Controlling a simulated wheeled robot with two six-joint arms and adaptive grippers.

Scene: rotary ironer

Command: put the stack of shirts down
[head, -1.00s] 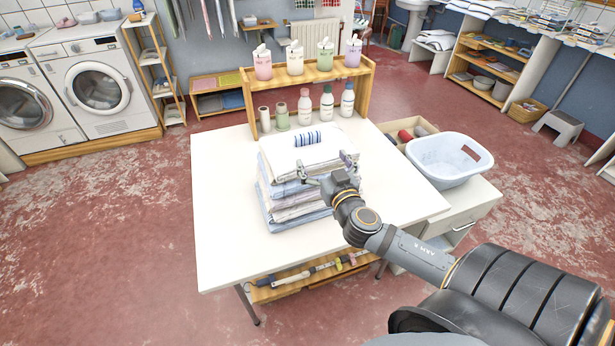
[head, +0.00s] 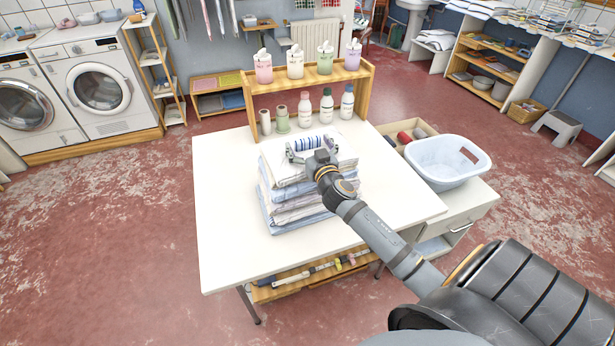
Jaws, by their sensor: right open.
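The stack of shirts (head: 300,207), folded in white and pale blue layers, rests on the white table (head: 228,245). A blue-and-white striped piece (head: 312,143) lies on its top. My right gripper (head: 299,151) is open over the top of the stack, beside the striped piece. Its arm crosses the right part of the stack and hides some of it. I cannot tell whether the fingers touch the top shirt. My left gripper does not show.
A wooden shelf (head: 365,88) with bottles and pots stands at the table's back edge. A pale blue basin (head: 447,160) and a tray of rolls sit to the right. The table's left and front parts are clear.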

